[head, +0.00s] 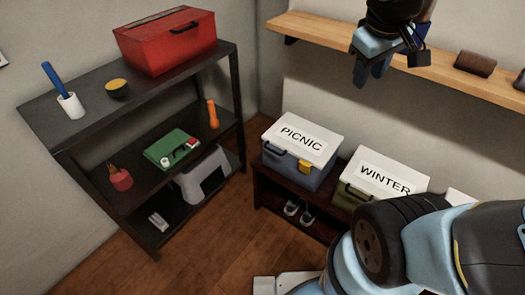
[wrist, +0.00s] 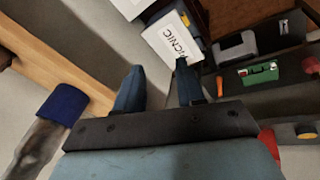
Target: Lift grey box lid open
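The grey box (head: 297,167) stands on a low dark bench, with a white lid marked PICNIC (head: 300,140). Its lid looks shut. A yellow latch (head: 305,167) and a dark handle are on its front. My gripper (head: 368,75) is up in front of the wall shelf, well above the boxes, apart from the lid. In the wrist view, my gripper (wrist: 159,64) has its two blue fingers spread with nothing between them. The PICNIC lid (wrist: 172,40) shows beyond the fingertips there, its box body mostly hidden.
A green box (head: 360,198) with a lid marked WINTER (head: 386,180) stands right of the grey box. The wooden wall shelf (head: 320,33) is close behind my gripper. A dark rack (head: 60,125) at left holds a red toolbox (head: 165,40). Shoes (head: 299,211) lie under the bench.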

